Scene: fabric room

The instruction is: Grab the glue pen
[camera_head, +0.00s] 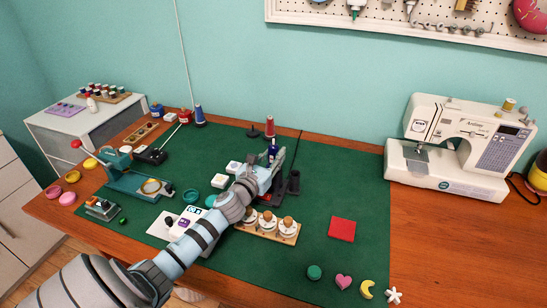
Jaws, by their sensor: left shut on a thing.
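My left gripper (274,166) reaches in from the lower left to the middle of the green mat. It is shut on a small dark blue pen-like thing (272,149), which I take for the glue pen. Its upper part sticks up between the fingers, and its lower part is hidden by the gripper. I cannot tell whether its base touches a holder or the mat. Dark upright parts (293,182) stand just right of the fingers, and it is unclear what they belong to. My right gripper is not in view.
A wooden rack with white jars (279,228) stands just below the gripper. A red spool (269,127) stands behind it. A white sewing machine (458,145) is at the right. The green mat (345,180) is clear between gripper and machine, above a red square (342,229).

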